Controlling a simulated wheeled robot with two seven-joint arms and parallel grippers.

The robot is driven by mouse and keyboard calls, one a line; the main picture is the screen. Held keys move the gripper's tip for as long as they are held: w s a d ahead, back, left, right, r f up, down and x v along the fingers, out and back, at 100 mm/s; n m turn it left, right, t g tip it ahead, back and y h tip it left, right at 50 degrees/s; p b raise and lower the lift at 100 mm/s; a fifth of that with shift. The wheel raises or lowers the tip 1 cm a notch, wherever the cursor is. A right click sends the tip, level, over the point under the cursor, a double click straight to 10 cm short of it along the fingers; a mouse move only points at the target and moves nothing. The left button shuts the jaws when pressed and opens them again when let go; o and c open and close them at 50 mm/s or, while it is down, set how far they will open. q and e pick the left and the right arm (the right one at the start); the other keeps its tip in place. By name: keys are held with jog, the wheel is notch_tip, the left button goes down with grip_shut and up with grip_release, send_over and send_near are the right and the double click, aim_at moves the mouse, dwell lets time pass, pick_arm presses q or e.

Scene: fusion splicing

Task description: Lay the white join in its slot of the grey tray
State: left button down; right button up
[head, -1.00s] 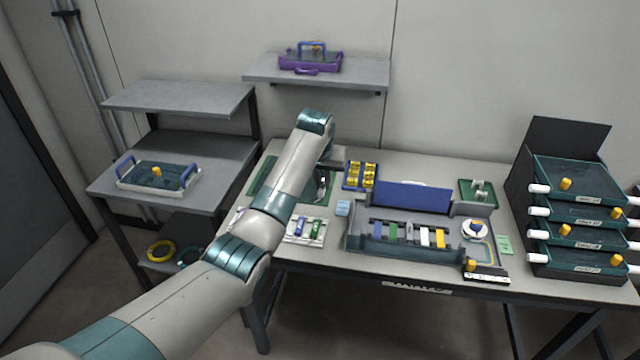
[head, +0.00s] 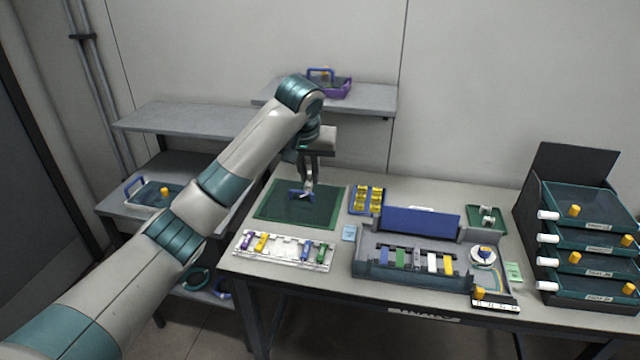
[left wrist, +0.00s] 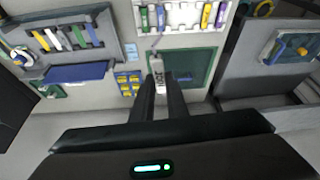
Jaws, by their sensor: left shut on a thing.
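My left gripper (head: 307,190) is over the green mat on the table. In the head view the join is too small to make out clearly. The light grey tray (head: 285,262) lies in front of the mat. It holds a purple and a yellow piece at its left and a blue and a green piece at its right, with open room between. The tray also shows at the top of the left wrist view (left wrist: 182,28). The gripper is behind and above it.
The green mat (head: 270,205) has a small blue thing on it. Right of it are a blue tray of yellow pieces (head: 367,199) and a grey station (head: 385,272) with coloured bars. A dark rack (head: 535,200) stands at the far right.

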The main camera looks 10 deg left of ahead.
pick_arm(q)
jog(key=s+a+f, duration=0.2)
jog(key=s, duration=0.9)
jog(key=s+a+f, duration=0.2)
jog(key=s, duration=0.9)
jog(key=shift+m, duration=0.3)
jog(key=shift+f, duration=0.1)
